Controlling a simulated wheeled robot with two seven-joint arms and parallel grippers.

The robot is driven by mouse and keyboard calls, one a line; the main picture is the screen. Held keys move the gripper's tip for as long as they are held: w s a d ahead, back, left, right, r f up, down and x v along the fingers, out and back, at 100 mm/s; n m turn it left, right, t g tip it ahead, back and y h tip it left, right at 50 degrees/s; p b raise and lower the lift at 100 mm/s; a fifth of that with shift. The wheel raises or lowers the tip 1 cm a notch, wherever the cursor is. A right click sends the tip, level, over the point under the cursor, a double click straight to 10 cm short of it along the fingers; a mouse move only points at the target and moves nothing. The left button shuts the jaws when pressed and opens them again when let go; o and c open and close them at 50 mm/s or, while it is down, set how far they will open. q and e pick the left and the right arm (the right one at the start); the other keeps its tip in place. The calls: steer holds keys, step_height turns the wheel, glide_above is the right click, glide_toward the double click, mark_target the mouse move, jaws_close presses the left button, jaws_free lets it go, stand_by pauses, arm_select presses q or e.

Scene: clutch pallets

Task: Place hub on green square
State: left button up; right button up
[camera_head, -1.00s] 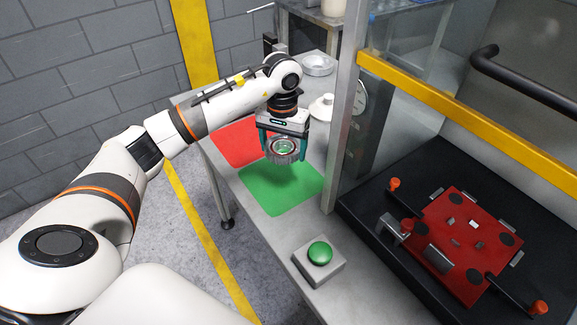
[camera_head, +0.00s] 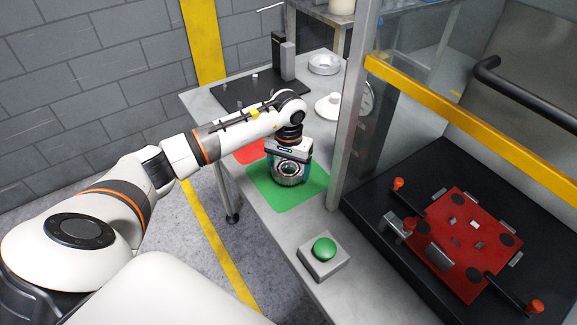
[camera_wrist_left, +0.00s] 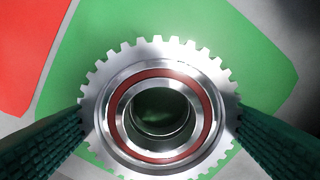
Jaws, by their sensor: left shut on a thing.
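The hub (camera_head: 288,174) is a silver toothed ring with a red inner band. My left gripper (camera_head: 290,170) is shut on the hub, its green fingers on either side. In the left wrist view the hub (camera_wrist_left: 160,60) fills the middle between the fingers. The green square (camera_head: 307,195) lies on the grey table, directly beneath the hub; it also shows around the hub in the left wrist view (camera_wrist_left: 255,60). I cannot tell whether the hub touches the square. My right gripper is not in view.
A red square (camera_head: 249,152) adjoins the green one. A green push button (camera_head: 324,249) stands on a box nearer the front. A metal post (camera_head: 352,130) rises close to the right of the square. A black fixture with a red plate (camera_head: 440,235) is at right. A white lidded dish (camera_head: 329,105) stands behind.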

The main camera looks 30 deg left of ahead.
mark_target(288, 171)
arm_select(q)
steer(key=o, duration=1)
steer(key=shift+f, duration=0.15)
steer(key=o, duration=0.3)
steer(key=shift+o, duration=0.2)
steer(key=shift+r, duration=0.35)
step_height(288, 171, up, 12)
steer(key=b, duration=0.2)
steer(key=shift+s+f, duration=0.15)
steer(key=shift+f, duration=0.1)
